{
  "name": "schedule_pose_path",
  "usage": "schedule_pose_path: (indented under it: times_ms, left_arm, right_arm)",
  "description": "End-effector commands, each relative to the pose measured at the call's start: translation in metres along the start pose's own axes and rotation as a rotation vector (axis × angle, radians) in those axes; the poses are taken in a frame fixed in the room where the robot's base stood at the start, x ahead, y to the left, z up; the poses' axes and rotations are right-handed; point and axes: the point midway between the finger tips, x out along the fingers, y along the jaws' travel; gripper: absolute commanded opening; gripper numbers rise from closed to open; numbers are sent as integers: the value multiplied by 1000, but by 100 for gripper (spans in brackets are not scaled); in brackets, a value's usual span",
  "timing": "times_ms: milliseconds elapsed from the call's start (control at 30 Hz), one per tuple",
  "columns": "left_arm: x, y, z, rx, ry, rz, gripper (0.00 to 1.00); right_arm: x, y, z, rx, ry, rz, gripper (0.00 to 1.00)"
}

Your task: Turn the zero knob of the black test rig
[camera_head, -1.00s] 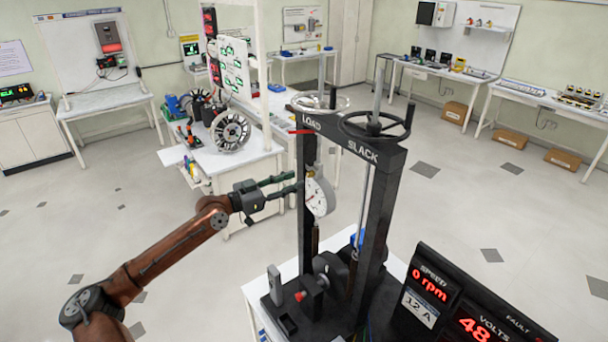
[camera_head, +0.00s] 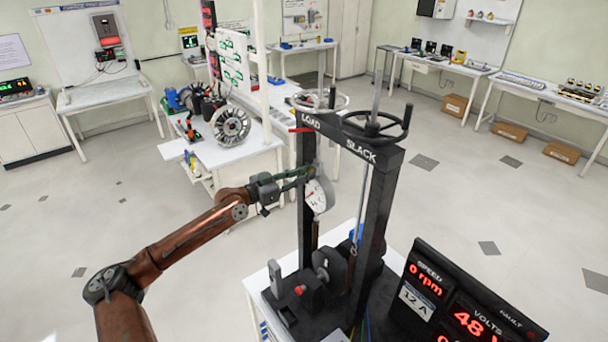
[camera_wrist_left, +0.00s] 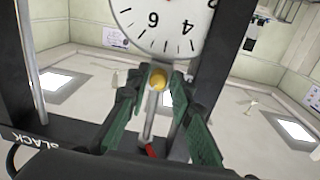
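The black test rig (camera_head: 373,240) has two posts and a top beam marked LOAD and SLACK. A white dial gauge (camera_head: 318,197) hangs inside its frame; its face also shows, turned over, at the top of the left wrist view (camera_wrist_left: 165,25). The zero knob (camera_wrist_left: 158,78) is a small brass-yellow knob at the dial's rim. My left gripper (camera_head: 307,173) reaches the rig from the left. In the left wrist view its two green fingers stand open on either side of the knob. I cannot tell whether either fingertip touches it. My right gripper is out of view.
Two handwheels (camera_head: 376,124) top the rig. A display panel (camera_head: 465,300) showing rpm and volts stands at the front right. A red-tipped part (camera_head: 300,290) sits on the rig's base. A white workbench (camera_head: 235,165) stands behind my left arm. Open floor lies left.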

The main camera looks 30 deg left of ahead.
Motion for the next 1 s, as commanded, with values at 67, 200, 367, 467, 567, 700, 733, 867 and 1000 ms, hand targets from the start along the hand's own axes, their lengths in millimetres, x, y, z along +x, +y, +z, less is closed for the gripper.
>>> schedule_pose_path:
  times_ms: [67,200,367,467,567,700,733,867,1000]
  left_arm:
    - [0,0,0,0,0,0,14]
    - [0,0,0,0,0,0,4]
    - [0,0,0,0,0,-1,0]
    - [0,0,0,-6,1,-1,0]
    - [0,0,1,-50,5,-1,0]
    - [0,0,1,-139,11,-1,0]
    - [0,0,1,-155,13,-1,0]
    - [0,0,0,-190,13,-2,0]
    - [0,-1,-1,-191,13,-2,0]
  right_arm:
    - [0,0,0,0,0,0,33]
    - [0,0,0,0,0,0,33]
    - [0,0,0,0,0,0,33]
    - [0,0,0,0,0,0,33]
    - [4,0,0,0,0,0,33]
    - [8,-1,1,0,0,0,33]
    - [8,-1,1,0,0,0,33]
    - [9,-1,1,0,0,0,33]
    - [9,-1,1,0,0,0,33]
